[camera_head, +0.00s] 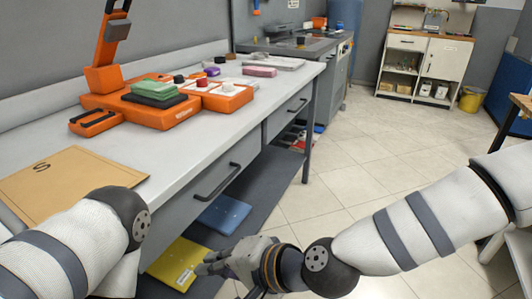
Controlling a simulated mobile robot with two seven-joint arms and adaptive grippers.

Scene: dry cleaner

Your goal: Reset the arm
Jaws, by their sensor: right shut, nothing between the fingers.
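My right arm (415,230) comes in from the right edge, bends at a dark joint, and reaches to the bottom middle of the head view. Its gripper (208,264) points left, shut and empty, in front of the lower shelf of the workbench. My left arm (55,250) is at the lower left, with its dark elbow joint in front of the bench edge. The left arm's lower part runs down out of the picture, and its gripper is not in view.
The grey workbench (215,125) holds an orange machine (160,112), colored pads and an envelope (70,182). A yellow folder (180,262) and a blue folder (223,214) lie on its lower shelf. The tiled floor (350,150) is open. A cabinet (425,65) stands at the back.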

